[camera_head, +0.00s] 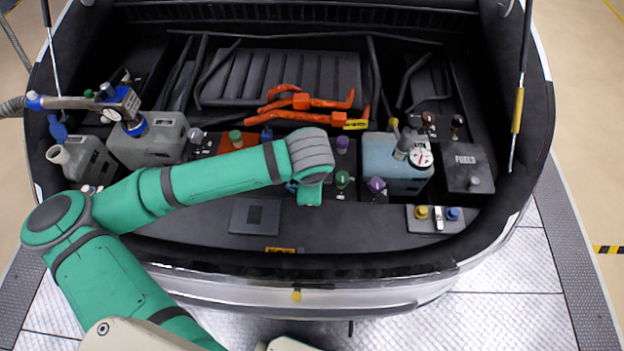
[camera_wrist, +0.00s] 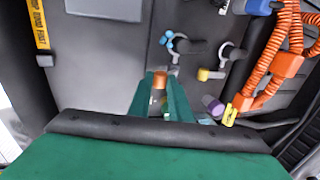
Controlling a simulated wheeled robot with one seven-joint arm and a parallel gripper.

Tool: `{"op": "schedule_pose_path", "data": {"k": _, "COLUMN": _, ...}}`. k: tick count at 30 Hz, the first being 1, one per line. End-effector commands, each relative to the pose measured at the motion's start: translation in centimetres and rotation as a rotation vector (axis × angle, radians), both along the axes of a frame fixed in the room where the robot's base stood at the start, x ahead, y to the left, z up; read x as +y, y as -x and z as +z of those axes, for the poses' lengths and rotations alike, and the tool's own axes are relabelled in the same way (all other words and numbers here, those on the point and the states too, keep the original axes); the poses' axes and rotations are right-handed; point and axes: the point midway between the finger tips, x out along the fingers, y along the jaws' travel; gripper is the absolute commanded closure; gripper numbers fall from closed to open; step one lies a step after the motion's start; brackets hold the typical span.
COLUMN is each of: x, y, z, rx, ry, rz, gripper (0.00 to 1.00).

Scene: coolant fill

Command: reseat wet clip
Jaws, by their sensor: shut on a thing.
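My gripper (camera_wrist: 160,92) shows in the wrist view with its green fingers shut on a small orange-brown piece (camera_wrist: 160,79). I cannot tell if this piece is the wet clip. Just beyond the fingertips is a blue-ended curved fitting (camera_wrist: 170,42) with a small grey stub below it. To its right is a pale open ring-shaped clip (camera_wrist: 231,50), with a yellow cap (camera_wrist: 205,75) below. In the head view my wrist hangs over the front middle of the bay, and the fingertips are hidden behind it.
Orange cables (camera_head: 300,102) cross the back of the bay. Green (camera_head: 343,180) and purple (camera_head: 376,185) caps stand right of my wrist. A pale blue tank (camera_head: 392,160) and a dark fuse box (camera_head: 467,168) are farther right. The front ledge (camera_head: 190,225) is mostly clear.

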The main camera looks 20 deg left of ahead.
Motion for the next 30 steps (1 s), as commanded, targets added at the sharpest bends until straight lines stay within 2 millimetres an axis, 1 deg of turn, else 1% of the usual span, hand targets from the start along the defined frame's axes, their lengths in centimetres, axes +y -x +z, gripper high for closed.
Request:
{"op": "schedule_pose_path", "data": {"k": 15, "x": -0.02, "y": 0.20, "z": -0.21, "rx": -0.021, "ry": -0.007, "rz": 0.000, "gripper": 1.00}}
{"op": "schedule_pose_path", "data": {"k": 16, "x": -0.02, "y": 0.20, "z": -0.21, "rx": -0.021, "ry": -0.007, "rz": 0.000, "gripper": 0.78}}
{"op": "schedule_pose_path", "data": {"k": 18, "x": -0.01, "y": 0.19, "z": -0.20, "rx": -0.021, "ry": -0.007, "rz": 0.000, "gripper": 0.64}}
{"op": "schedule_pose_path", "data": {"k": 26, "x": -0.02, "y": 0.16, "z": -0.15, "rx": -0.022, "ry": -0.007, "rz": 0.000, "gripper": 0.64}}
{"op": "schedule_pose_path", "data": {"k": 30, "x": -0.06, "y": 0.33, "z": 0.48, "rx": -0.023, "ry": -0.008, "rz": 0.000, "gripper": 0.64}}
